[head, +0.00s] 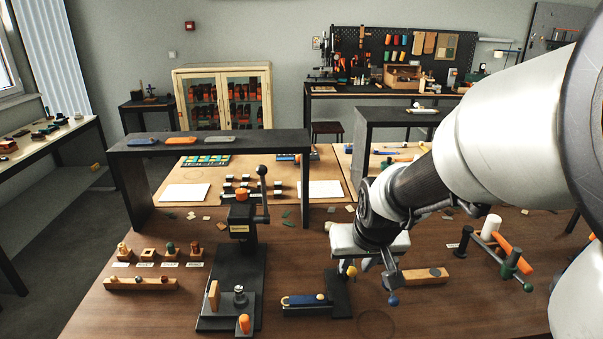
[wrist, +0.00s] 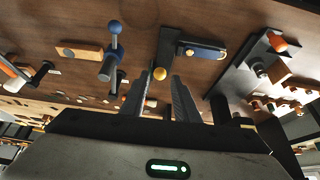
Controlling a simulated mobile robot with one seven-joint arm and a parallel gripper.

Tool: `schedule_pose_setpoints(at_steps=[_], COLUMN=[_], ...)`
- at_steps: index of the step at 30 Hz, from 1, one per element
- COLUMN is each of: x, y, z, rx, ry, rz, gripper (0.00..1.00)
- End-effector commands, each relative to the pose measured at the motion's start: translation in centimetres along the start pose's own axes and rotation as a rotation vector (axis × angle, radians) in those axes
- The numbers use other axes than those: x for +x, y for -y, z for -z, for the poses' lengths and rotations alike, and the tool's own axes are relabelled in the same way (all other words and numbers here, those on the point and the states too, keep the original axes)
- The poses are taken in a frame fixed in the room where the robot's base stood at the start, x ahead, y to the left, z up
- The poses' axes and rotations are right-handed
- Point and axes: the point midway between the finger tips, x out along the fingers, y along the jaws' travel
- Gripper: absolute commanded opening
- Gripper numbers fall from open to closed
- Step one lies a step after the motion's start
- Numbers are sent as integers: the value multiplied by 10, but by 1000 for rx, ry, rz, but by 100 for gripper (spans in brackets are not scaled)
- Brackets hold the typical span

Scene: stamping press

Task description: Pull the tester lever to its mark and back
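A yellow ball knob (head: 352,271) stands over a narrow black base (head: 340,300); I take it for the tester lever's knob, though no label is readable. My gripper (head: 358,264) is right above it, pointing down. In the wrist view, the yellow knob (wrist: 159,73) shows between the tips of my two open fingers (wrist: 163,82). I cannot tell whether the fingers touch it. The lever's shaft and any mark are hidden or too small to see.
A blue ball knob (head: 393,300) on a grey fixture stands close right of my gripper. A dark blue piece (head: 306,302) lies left of the base. The press (head: 240,215) with its black-knobbed handle stands farther left. A wooden block (head: 425,277) lies right.

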Motion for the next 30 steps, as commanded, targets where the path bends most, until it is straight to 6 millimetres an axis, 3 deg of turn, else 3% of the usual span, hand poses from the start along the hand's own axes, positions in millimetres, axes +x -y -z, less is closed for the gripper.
schedule_pose_setpoints(at_steps=[1,6,11,19,30], x=[13,38,31,30,24], y=[0,0,0,0,0], z=[-2,-3,0,3,30], rx=[0,0,0,0,0], ry=[1,2,0,0,-3], rz=[0,0,0,0,0], gripper=[28,28,6,6,6])
